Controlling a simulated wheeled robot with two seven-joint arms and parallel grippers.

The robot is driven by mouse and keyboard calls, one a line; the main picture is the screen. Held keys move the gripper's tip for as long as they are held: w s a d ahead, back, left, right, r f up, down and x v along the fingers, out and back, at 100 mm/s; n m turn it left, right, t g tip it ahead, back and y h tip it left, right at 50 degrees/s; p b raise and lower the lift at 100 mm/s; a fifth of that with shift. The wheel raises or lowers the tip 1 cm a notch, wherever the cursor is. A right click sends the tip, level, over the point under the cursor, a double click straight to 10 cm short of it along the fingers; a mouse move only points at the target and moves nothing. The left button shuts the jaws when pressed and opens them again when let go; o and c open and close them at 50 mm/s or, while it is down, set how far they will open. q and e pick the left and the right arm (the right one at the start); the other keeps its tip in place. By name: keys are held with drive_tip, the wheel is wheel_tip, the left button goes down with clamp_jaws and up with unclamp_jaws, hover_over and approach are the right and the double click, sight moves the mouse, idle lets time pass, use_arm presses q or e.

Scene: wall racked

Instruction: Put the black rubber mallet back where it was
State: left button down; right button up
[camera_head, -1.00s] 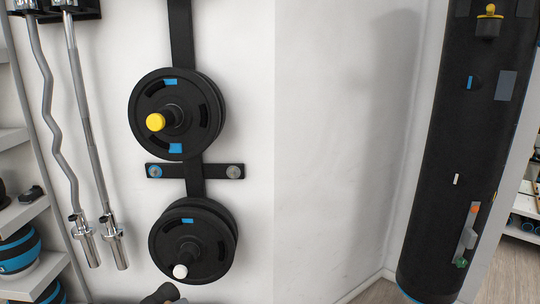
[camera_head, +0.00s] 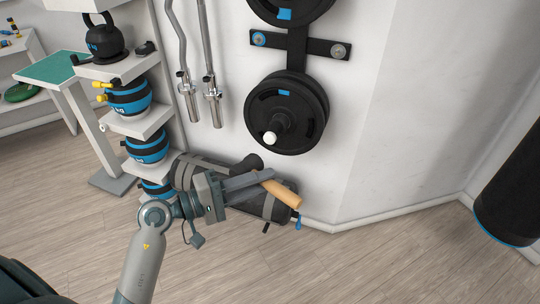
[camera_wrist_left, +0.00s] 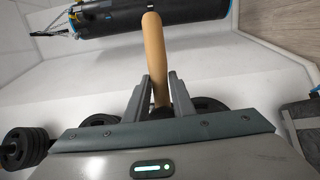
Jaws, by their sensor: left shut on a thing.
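My left gripper (camera_head: 266,179) is shut on the black rubber mallet, whose light wooden handle (camera_head: 284,193) sticks out past the fingertips to the lower right. A dark blunt piece (camera_head: 248,163) just above the fingers looks like the mallet's head, though it blends with the dark bag behind. In the left wrist view the handle (camera_wrist_left: 154,55) rises from between the two fingers (camera_wrist_left: 158,95), and the head is mostly hidden. I cannot tell the mallet's former place from these frames. My right gripper is not in view.
A dark bag (camera_head: 250,201) lies by the wall behind the gripper. Weight plates (camera_head: 287,112) and bars (camera_head: 211,80) hang on the wall above. Stepped white shelves (camera_head: 140,124) hold kettlebells and balls at left. A hanging black bag (camera_head: 515,195) stands right. The front floor is clear.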

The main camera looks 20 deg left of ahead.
use_arm(q)
drive_tip(key=shift+s+r+n+t+y, duration=0.15)
drive_tip(key=shift+n+t+y, duration=0.65)
drive_tip(key=shift+n+y, duration=0.15)
drive_tip(key=shift+s+a+r+n+t+y, duration=0.1)
drive_tip(key=shift+a+r+n+t+y, duration=0.25)
drive_tip(key=shift+n+t+y, duration=0.35)
